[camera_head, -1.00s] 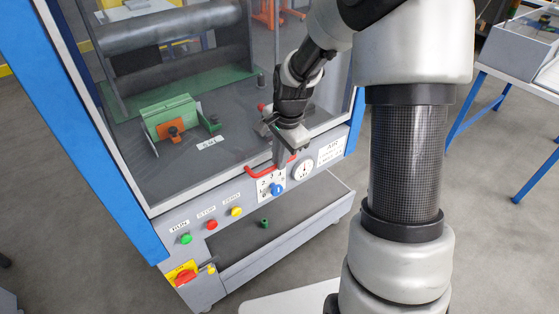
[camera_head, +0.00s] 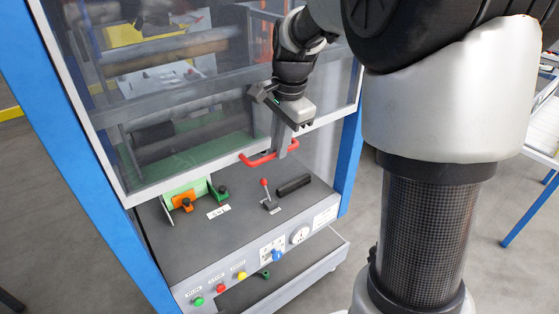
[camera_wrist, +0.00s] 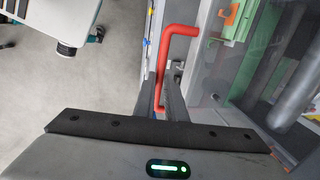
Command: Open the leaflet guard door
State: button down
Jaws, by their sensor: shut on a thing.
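The leaflet guard door (camera_head: 222,98) is a clear panel in a grey frame. My gripper (camera_head: 282,153) is shut on the right part of this handle. In the wrist view the fingers (camera_wrist: 160,112) close around the red handle (camera_wrist: 176,60), which runs up from between them and bends at its far end. The exact contact is partly hidden by the fingers.
The deck below the door holds a red-knobbed lever (camera_head: 266,193), a black block (camera_head: 294,185) and an orange clamp piece (camera_head: 184,200). The front panel carries green (camera_head: 198,301), red and yellow buttons. A blue post (camera_head: 352,140) stands right of the door. Rollers show behind the panel.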

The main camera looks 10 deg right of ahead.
notch_tip(320, 180, up, 10)
jog(key=shift+r+p, duration=0.2)
jog(key=shift+p, duration=0.15)
jog(key=c, duration=1.8)
grip_release()
jog(key=s+r, duration=0.1)
jog(key=r, duration=0.4)
jog(key=s+d+r, duration=0.1)
jog(key=r, duration=0.5)
jog(key=s+r, duration=0.1)
jog(key=r, duration=0.5)
jog(key=shift+d, duration=0.15)
jog(key=s+f+n+t, duration=0.1)
jog(key=s+f+n, duration=0.3)
jog(key=s+f, duration=0.2)
jog(key=s+a+f+n+t, duration=0.1)
jog(key=s+f+n, duration=0.4)
jog(key=s+f, duration=0.2)
jog(key=s+a+f+n+t, duration=0.1)
jog(key=s+f+n, duration=0.3)
jog(key=s+f, duration=0.3)
jog(key=shift+s+a+n+t+h, duration=0.1)
jog(key=shift+a+n+t+h, duration=0.05)
jog(key=shift+n+t+h, duration=0.2)
